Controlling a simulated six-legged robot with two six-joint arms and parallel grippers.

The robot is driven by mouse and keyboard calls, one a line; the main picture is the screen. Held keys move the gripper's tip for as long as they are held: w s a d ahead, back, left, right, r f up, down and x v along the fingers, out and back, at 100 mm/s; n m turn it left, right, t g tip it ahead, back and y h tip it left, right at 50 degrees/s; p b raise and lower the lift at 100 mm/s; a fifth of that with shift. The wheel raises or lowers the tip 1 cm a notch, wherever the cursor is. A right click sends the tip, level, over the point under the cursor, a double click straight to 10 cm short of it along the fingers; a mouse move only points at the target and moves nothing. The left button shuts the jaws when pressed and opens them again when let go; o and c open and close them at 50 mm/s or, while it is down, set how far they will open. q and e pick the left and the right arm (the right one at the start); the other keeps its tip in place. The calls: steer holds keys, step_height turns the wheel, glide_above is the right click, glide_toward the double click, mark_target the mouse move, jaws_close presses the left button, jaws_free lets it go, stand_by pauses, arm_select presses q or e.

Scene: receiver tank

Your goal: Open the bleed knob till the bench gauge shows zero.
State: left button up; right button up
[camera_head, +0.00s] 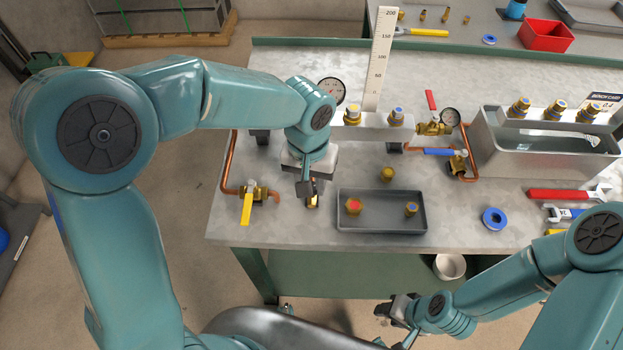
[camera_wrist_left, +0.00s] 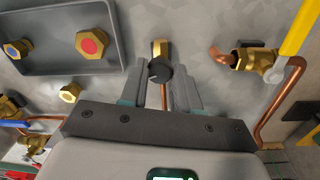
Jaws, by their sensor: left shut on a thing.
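The bleed knob (camera_wrist_left: 159,71) is small and black, on a brass fitting (camera_wrist_left: 160,48) at the middle of the left wrist view. My left gripper (camera_head: 310,193) points down over it at the bench's front left, with one finger on each side, shut on the knob. The fitting's brass end also shows below the gripper in the head view (camera_head: 313,202).
A yellow-handled valve (camera_head: 247,208) on copper pipe is left of the knob. A grey tray (camera_head: 380,226) with brass fittings lies to its right. A tall scale (camera_head: 381,60), a blue-handled valve (camera_head: 440,152) and a water tank (camera_head: 540,166) stand farther back and right.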

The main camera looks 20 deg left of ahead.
arm_select(q)
steer(key=m, duration=0.5)
steer(key=shift+w+r+m+p, duration=0.15)
steer(key=shift+w+m+p, duration=0.05)
steer(key=shift+m+p, duration=0.15)
steer(key=m+p, duration=0.1)
steer(key=m, duration=0.4)
steer(key=m+p, duration=0.1)
steer(key=m, duration=0.4)
steer(key=shift+d+m, duration=0.1)
steer(key=shift+m, duration=0.25)
steer(key=m+p, duration=0.2)
steer(key=m, duration=0.3)
steer(key=shift+m+y, duration=0.3)
steer(key=o, duration=1.1)
steer(key=shift+c, duration=0.2)
step_height(320, 180, up, 16)
steer(key=shift+w+d, duration=0.15)
steer(key=shift+w, duration=0.1)
